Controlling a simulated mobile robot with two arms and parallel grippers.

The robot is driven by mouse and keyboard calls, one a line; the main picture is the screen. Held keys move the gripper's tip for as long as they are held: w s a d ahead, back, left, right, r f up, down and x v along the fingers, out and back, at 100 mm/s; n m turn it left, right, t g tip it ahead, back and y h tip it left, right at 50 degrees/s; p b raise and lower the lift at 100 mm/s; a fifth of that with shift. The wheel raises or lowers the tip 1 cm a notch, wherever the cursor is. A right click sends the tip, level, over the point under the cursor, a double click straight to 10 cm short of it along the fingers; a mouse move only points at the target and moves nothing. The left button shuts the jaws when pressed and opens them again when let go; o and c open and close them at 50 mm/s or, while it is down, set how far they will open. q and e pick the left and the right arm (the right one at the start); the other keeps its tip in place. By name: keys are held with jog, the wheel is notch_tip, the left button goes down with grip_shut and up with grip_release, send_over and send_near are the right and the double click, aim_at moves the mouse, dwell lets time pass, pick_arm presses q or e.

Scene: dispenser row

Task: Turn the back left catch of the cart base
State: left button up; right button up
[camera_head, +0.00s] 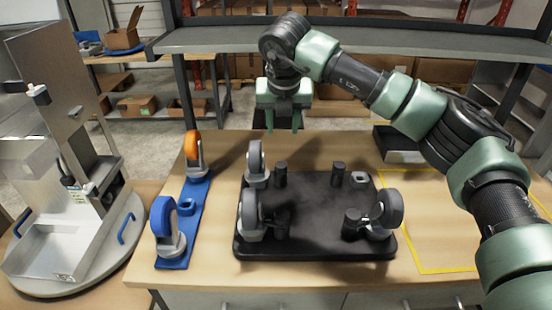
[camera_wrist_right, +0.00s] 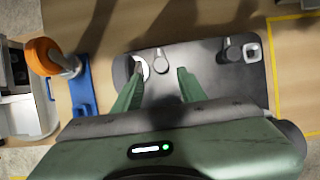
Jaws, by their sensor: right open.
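The cart base (camera_head: 315,225) is a black plate lying on the table, with casters at three corners. The back left caster (camera_head: 256,165) has a grey wheel. The back left catch (camera_head: 281,174) is a short black post just right of that caster; it also shows in the right wrist view (camera_wrist_right: 161,63). My right gripper (camera_head: 283,120) is open and empty, pointing down above the back left corner. In the right wrist view its fingertips (camera_wrist_right: 160,77) stand apart, with the catch showing between them. I cannot tell the height gap. My left gripper is out of view.
The back right corner has an empty socket (camera_head: 358,177) and another black post (camera_head: 338,174). Left of the base, a blue strip (camera_head: 184,220) holds an orange-wheeled caster (camera_head: 193,150) and a blue-wheeled caster (camera_head: 165,228). Yellow tape marks clear table at right.

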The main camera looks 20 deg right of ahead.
jog(key=b, duration=0.6)
send_near(281, 165)
jog(key=p+x, duration=0.1)
jog(key=x, duration=0.7)
jog(key=shift+w+f+p, duration=0.15)
jog(key=shift+f+p, duration=0.1)
jog(key=shift+p, duration=0.05)
grip_shut()
jog(key=shift+d, duration=0.1)
